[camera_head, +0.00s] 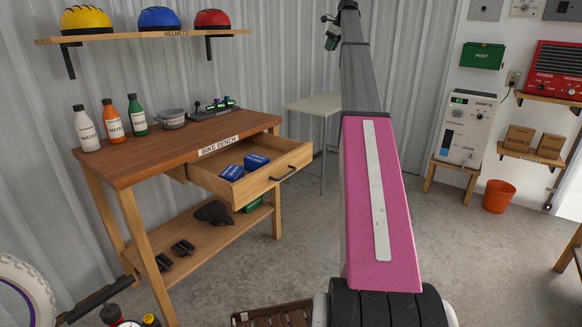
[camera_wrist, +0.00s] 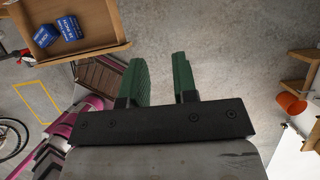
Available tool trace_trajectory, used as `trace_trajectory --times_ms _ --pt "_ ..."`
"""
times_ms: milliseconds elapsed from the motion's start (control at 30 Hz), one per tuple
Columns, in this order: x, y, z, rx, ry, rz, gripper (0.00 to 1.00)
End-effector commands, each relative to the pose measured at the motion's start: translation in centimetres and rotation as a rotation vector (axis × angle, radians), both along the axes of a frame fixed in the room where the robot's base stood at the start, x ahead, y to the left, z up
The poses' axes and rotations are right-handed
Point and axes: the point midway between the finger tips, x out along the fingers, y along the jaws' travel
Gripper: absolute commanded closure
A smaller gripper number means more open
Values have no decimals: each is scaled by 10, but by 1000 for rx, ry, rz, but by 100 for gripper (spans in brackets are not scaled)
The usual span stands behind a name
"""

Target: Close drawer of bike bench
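The bike bench (camera_head: 185,148) is a wooden bench with a label, at the left in the head view. Its drawer (camera_head: 284,175) is pulled well out, with a dark bar handle (camera_head: 285,173) on its front. Blue boxes (camera_head: 244,167) lie inside the drawer. In the wrist view the open drawer (camera_wrist: 105,48) shows at the upper left with blue boxes (camera_wrist: 66,28) in it. My gripper (camera_wrist: 160,78) has two green fingers, spread apart with nothing between them. It is apart from the drawer, to its right in the wrist view.
Bottles (camera_head: 112,118) and a tin stand on the bench top; a saddle (camera_head: 213,212) and pedals lie on its lower shelf. A slatted wooden crate (camera_head: 272,314) is on the floor in front. An orange bucket (camera_head: 498,196) stands right. Floor between bench and bucket is mostly clear.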

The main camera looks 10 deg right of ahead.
Motion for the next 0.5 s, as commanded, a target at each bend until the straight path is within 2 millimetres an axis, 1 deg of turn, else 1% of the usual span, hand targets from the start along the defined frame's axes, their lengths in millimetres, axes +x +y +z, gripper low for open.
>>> trace_trajectory --times_ms 33,67,100,167,200,267,300,367,400,467,500 --pt "-10 2 -25 23 -9 19 90" --pt "-14 3 -40 41 -17 35 100" --pt "-20 5 -61 67 -33 58 100" --pt "-31 9 -94 112 -61 94 100" --pt "-37 12 -117 143 -82 117 100" --pt "-49 16 -148 189 -116 149 100" --pt "-57 19 -167 220 -140 166 100" --pt "-69 23 -195 264 -179 190 100" --pt "-78 26 -214 294 -204 205 100" --pt "-92 31 -240 338 -244 219 100" --pt "-102 33 -256 365 -273 228 100"
